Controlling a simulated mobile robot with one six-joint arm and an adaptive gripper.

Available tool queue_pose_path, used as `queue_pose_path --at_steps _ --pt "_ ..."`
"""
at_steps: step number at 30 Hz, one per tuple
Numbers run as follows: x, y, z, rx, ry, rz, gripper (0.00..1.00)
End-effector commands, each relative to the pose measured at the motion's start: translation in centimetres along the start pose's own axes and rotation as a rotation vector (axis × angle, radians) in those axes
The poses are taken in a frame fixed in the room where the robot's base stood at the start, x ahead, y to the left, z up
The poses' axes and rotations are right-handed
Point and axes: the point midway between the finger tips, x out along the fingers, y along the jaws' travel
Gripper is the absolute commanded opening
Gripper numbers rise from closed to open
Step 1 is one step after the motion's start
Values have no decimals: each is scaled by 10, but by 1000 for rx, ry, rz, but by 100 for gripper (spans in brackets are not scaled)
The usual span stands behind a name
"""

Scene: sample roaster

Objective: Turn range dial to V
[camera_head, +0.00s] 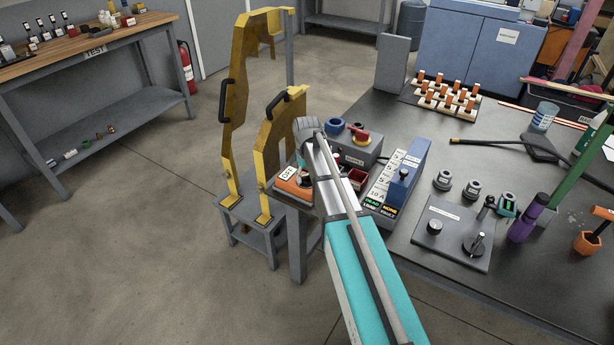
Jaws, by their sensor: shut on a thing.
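An orange meter (286,188) lies at the near left corner of the dark bench, with a white label that seems to read OFF. My arm crosses over its right side. My gripper (304,174) points down from the grey wrist onto the meter and is mostly hidden by my arm. Its dark fingertips are at the meter's face, shut on what appears to be the range dial. The dial itself, its pointer and the range marks, including any V, are hidden or too small to read.
A grey box (356,150) with a red knob stands right behind my arm. A blue unit (407,172) and a grey control plate (455,232) with knobs are to the right. Yellow guards (266,158) stand close on the left, on a low stand (238,212).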

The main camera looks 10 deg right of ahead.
Motion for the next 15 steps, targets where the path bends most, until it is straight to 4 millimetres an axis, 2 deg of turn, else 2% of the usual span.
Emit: queue_pose_path --at_steps 8,15 --pt "0 0 0 110 0 0 14" --pt "0 0 0 291 0 0 14"
